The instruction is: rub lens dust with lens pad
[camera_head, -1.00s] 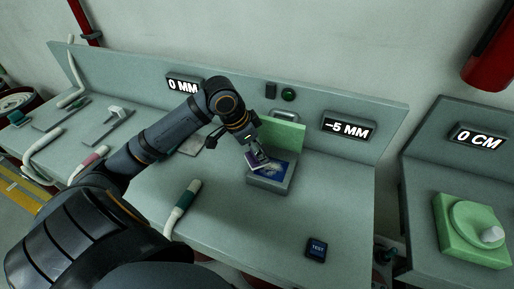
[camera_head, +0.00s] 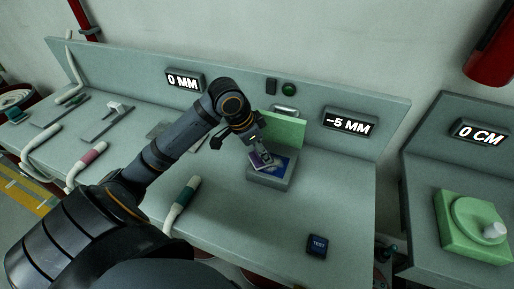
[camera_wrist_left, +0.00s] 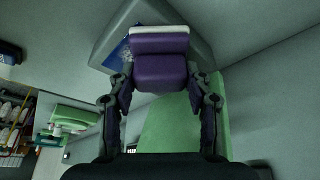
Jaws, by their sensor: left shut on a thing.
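My left gripper (camera_head: 261,153) is shut on a purple pad (camera_wrist_left: 161,72) with a white edge, which sits between its two fingers in the left wrist view. In the head view the pad is over the blue lens plate (camera_head: 277,168) on a grey block (camera_head: 264,180). A pale dust patch (camera_wrist_left: 126,56) shows on the blue surface beside the pad in the wrist view. The pad covers part of the blue surface; I cannot tell whether it touches it. My right gripper is not seen.
A green panel (camera_head: 284,130) stands behind the block. A dark TEST button (camera_head: 317,244) is on the bench at front right. A green-banded handle (camera_head: 184,196) lies left of the block. Displays read 0 MM (camera_head: 183,82) and -5 MM (camera_head: 348,124). Bench surface right of the block is clear.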

